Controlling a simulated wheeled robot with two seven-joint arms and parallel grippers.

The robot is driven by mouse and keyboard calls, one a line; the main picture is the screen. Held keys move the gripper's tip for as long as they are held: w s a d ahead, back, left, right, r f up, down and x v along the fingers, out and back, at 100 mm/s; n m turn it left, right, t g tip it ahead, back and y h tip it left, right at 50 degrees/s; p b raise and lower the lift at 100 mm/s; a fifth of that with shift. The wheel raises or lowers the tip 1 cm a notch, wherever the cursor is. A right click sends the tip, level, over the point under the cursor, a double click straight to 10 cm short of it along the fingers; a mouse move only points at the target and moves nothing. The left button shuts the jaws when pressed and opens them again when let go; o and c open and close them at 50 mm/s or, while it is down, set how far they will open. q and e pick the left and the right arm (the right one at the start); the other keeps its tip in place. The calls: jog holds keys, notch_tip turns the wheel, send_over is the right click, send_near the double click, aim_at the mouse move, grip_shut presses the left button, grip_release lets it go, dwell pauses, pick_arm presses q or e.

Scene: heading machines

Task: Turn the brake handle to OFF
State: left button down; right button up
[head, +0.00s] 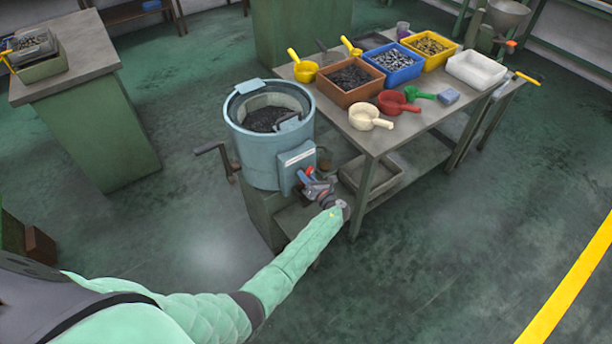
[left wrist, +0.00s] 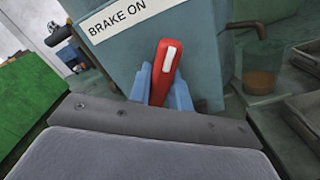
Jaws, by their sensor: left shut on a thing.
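The brake handle is red with a white mark and shows in the left wrist view (left wrist: 167,68); a bit of its red also shows in the head view (head: 308,172). It sits on the front of a blue box (head: 290,163) on the round blue drum machine (head: 240,140). A label (left wrist: 117,17) above the handle reads BRAKE ON. My left gripper (left wrist: 163,88) is shut on the handle, with its blue fingers on both sides of it. The handle leans a little to the right at its top in the left wrist view. My right gripper is not in view.
A crank (head: 212,150) sticks out from the drum's left side. A table (head: 385,138) at the right holds bins, scoops and a white tray (head: 476,70). A cup with brown contents (left wrist: 263,68) stands right of the box. The floor in front is clear.

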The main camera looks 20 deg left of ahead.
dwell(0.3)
pick_arm(q)
jog(key=c, duration=1.3)
grip_release()
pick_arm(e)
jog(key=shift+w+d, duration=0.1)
pick_arm(q)
jog(key=shift+b+v, duration=1.35)
jog(key=shift+v, duration=2.55)
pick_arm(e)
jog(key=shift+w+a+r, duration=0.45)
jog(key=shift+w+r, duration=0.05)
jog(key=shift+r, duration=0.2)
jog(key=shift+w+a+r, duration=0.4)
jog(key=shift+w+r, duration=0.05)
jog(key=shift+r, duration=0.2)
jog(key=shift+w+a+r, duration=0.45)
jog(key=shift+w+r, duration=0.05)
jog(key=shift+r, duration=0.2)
